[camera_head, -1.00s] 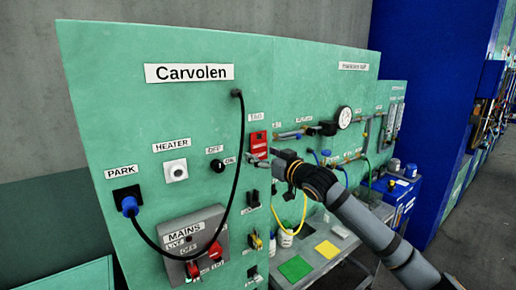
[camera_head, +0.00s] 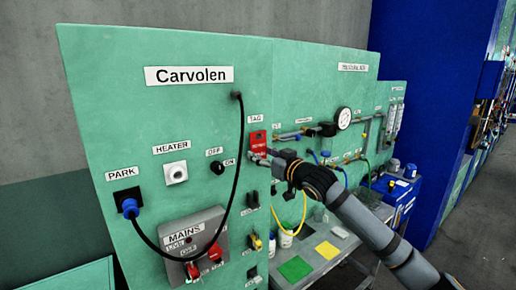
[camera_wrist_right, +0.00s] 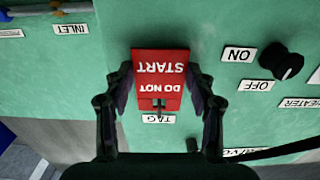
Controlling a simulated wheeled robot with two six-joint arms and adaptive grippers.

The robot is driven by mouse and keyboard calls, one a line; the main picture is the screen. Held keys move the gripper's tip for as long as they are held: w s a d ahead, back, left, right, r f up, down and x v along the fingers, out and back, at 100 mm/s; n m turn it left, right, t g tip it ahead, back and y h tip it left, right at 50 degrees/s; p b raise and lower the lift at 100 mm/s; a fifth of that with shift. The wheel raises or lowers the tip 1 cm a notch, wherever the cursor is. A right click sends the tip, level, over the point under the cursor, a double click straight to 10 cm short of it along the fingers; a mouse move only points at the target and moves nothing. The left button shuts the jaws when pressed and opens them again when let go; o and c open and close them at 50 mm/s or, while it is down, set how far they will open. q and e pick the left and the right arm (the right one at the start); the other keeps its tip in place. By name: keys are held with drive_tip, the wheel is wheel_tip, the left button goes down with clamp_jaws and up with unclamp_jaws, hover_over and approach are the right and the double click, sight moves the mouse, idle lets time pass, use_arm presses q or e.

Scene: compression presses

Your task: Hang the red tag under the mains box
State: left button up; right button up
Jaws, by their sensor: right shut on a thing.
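The red tag (camera_head: 257,141), lettered "DO NOT START", is at the panel under the small "TAG" label. It shows upside down in the right wrist view (camera_wrist_right: 160,68), with a small dark peg or hook at its slot. My right gripper (camera_head: 262,157) is shut on the tag, one finger at each side edge in the wrist view. I cannot tell whether the tag still bears on the peg. The grey mains box (camera_head: 211,226) is low on the panel, left of the tag, with red parts at its lower front. My left gripper is not in view.
A black cable (camera_head: 241,150) hangs in a loop from the panel to the blue plug (camera_head: 130,207), passing in front of the mains box. The OFF/ON knob (camera_head: 217,167) is just left of the tag. A bench (camera_head: 322,262) stands at right.

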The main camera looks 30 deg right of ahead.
drive_tip(key=shift+r, duration=0.3)
drive_tip(key=shift+s+f, duration=0.1)
drive_tip(key=shift+s, duration=0.05)
drive_tip(key=s+b, duration=0.2)
drive_tip(key=b, duration=0.3)
drive_tip(key=s+b, duration=0.2)
drive_tip(key=b, duration=0.3)
drive_tip(key=shift+s+d+b, duration=0.2)
drive_tip(key=shift+s+b, duration=0.1)
drive_tip(key=shift+s, duration=0.05)
idle(1.9)
